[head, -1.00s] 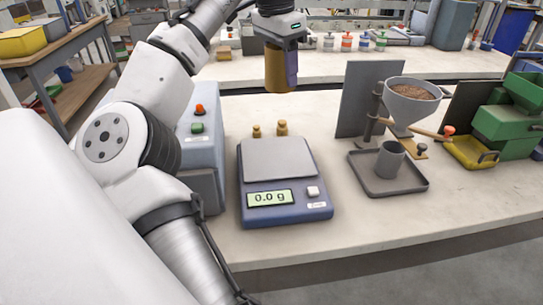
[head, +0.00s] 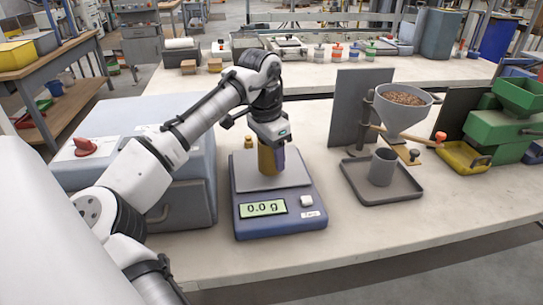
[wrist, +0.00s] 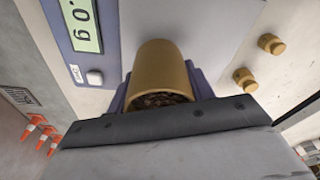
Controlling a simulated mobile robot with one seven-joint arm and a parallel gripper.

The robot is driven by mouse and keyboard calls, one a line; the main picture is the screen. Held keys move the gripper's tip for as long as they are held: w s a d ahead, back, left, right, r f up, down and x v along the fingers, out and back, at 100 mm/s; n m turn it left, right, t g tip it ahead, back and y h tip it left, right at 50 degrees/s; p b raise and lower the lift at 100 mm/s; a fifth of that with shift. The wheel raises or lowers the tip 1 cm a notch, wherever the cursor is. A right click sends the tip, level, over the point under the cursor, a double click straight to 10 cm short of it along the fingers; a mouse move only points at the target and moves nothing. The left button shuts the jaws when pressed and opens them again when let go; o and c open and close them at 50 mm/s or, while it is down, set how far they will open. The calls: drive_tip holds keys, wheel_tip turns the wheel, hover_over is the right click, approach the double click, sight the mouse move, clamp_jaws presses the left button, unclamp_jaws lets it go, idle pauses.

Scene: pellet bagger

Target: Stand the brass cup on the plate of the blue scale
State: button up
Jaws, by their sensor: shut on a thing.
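The brass cup (head: 266,160) is upright in my gripper (head: 272,155), over the middle of the blue scale's plate (head: 298,173). In the wrist view the cup (wrist: 162,68) sits between the purple fingers of my gripper (wrist: 160,88), with dark brown grains showing in its mouth. My gripper is shut on the cup. The blue scale (head: 280,222) reads 0.0 g. The cup's base is at or just above the plate; I cannot tell whether they touch.
Small brass weights (wrist: 270,43) stand on the bench behind the scale. A grey-blue box with a red knob (head: 86,146) is left of the scale. A tray (head: 395,192) with a grey cup (head: 382,168) under a pellet funnel (head: 402,112) stands to the right.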

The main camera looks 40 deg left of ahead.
drive_tip(key=shift+f, duration=0.55)
drive_tip(key=o, duration=1)
drive_tip(key=shift+f, duration=0.1)
wheel_tip(320, 180, up, 12)
drive_tip(key=s, duration=0.1)
drive_tip(key=shift+s+a, duration=0.2)
